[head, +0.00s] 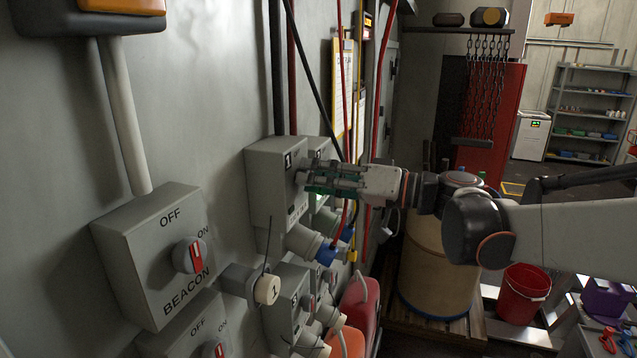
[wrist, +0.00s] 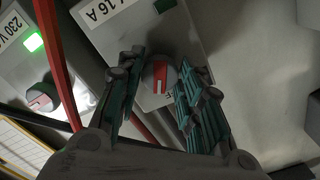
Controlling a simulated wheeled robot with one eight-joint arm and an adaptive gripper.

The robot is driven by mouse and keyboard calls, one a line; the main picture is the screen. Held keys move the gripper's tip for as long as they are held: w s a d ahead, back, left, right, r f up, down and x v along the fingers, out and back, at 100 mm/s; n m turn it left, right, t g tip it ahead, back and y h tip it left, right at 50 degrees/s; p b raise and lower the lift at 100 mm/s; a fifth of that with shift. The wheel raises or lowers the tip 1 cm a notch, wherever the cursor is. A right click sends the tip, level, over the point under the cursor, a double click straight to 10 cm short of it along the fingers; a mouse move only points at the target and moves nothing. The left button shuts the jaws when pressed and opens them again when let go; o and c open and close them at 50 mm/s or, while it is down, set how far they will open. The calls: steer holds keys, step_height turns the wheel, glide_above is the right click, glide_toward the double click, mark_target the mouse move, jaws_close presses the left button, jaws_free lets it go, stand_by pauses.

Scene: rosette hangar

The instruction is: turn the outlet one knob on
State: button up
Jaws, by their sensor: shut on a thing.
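The outlet one box (head: 275,185) is a grey wall box with a "1" label, in the middle of the head view. Its round grey knob with a red pointer (wrist: 160,77) sits between my fingers in the wrist view. The pointer lies roughly upright in that picture. My gripper (head: 309,179) reaches in from the right, its green-padded fingers shut on the knob; it also shows in the wrist view (wrist: 158,90). In the head view the fingers hide most of the knob. A dark green lamp (wrist: 164,5) on this box looks unlit.
A neighbouring box (wrist: 60,75) has a lit green lamp (wrist: 33,42) and its own knob. A red cable (wrist: 60,70) passes close to my fingers. The BEACON box (head: 155,260) is nearer on the wall. Plugs and cables crowd below; a barrel (head: 432,270) stands beneath my arm.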

steer(key=m+b, duration=0.2)
steer(key=m, duration=0.9)
steer(key=shift+m+b, duration=0.3)
steer(key=shift+m, duration=0.1)
stand_by(0.4)
steer(key=o, duration=1.1)
steer(key=shift+c, duration=0.2)
steer(key=v, duration=1.2)
steer(key=shift+a, duration=0.1)
